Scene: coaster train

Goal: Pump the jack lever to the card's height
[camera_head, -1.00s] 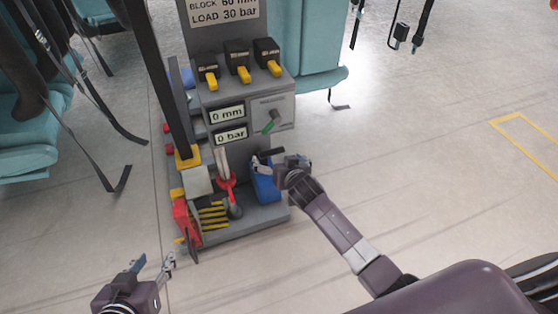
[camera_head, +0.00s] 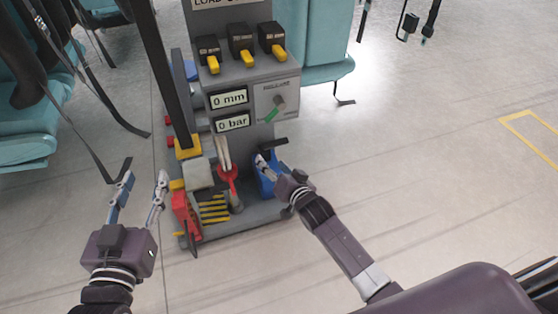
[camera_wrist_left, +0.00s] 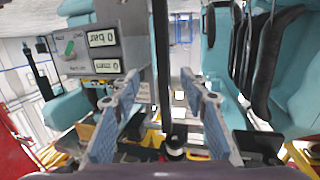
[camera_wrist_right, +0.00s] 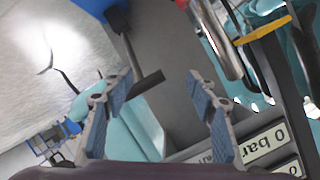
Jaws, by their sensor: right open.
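A dark lever with a T-shaped bar (camera_head: 275,143) rises from the blue unit (camera_head: 266,183) at the lower right of the grey stand. My right gripper (camera_head: 280,168) is open beside it. In the right wrist view the lever (camera_wrist_right: 128,48) has its T-bar between and beyond the open fingers, apparently not gripped. The stand's displays read 0 mm (camera_head: 229,98) and 0 bar (camera_head: 232,122). The card (camera_head: 218,4) is mostly cut off at the top; only part of its LOAD line shows. My left gripper (camera_head: 143,180) is open and empty, left of the stand.
Three yellow-handled black switches (camera_head: 242,45) and a green-handled knob (camera_head: 272,112) sit on the stand. A red part (camera_head: 186,213) and yellow slats (camera_head: 214,208) are on its base. Teal seats (camera_head: 25,110) with hanging straps stand left. The floor at right is clear.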

